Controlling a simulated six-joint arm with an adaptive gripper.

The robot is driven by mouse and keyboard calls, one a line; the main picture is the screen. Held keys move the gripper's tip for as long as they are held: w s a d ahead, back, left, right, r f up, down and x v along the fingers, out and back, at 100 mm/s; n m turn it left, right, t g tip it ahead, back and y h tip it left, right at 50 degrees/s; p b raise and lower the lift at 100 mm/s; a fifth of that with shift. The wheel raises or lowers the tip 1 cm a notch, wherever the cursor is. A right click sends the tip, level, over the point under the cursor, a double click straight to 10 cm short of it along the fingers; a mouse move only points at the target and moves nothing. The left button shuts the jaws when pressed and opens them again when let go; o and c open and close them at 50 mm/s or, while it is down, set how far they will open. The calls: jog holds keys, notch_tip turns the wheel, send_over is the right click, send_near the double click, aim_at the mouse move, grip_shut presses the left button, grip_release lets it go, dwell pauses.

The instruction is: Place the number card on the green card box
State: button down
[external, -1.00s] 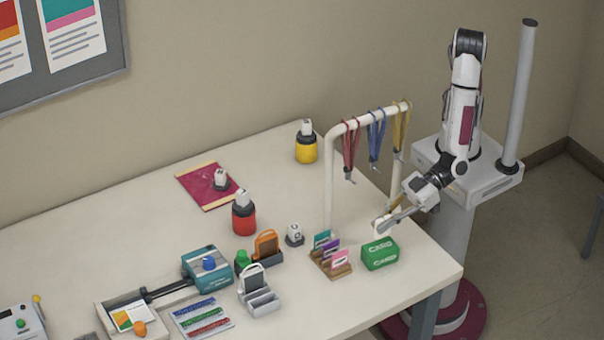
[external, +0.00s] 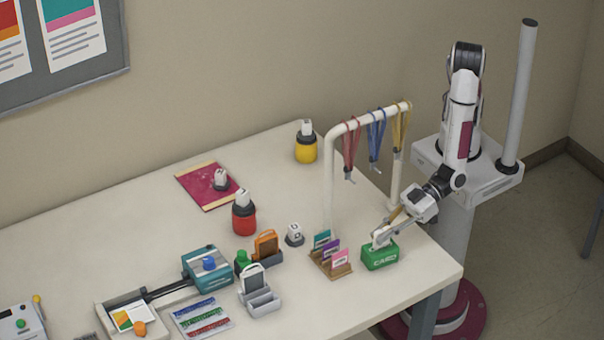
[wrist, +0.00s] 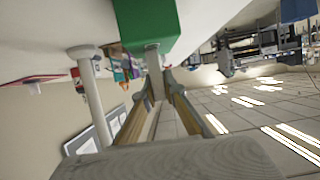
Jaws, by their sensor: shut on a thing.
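The green card box (external: 379,258) stands near the right end of the table, with white lettering on its front. My gripper (external: 383,238) reaches down from the upper right over its top. It is shut on a small white piece, likely the number card (external: 379,241), which sits at the box's top and covers part of it. In the wrist view the pale card (wrist: 153,60) is between my gripper's fingers (wrist: 157,80), its end against the green box (wrist: 148,22). I cannot tell whether it rests on the box or hovers just above, and no number is readable.
A wooden rack of coloured cards (external: 331,258) stands close to the box's left. A white rail (external: 328,180) with hanging lanyards (external: 376,135) rises behind. A small white piece with a dark base (external: 294,234) stands further left. The table's right corner (external: 440,268) is clear.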

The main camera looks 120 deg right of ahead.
jog(key=shift+f, duration=0.15)
jog(key=c, duration=2.1)
grip_release()
jog(key=shift+s+r, duration=0.1)
jog(key=shift+r, duration=0.1)
jog(key=v, duration=1.1)
jog(key=shift+s, duration=0.35)
jog(key=shift+r, duration=0.15)
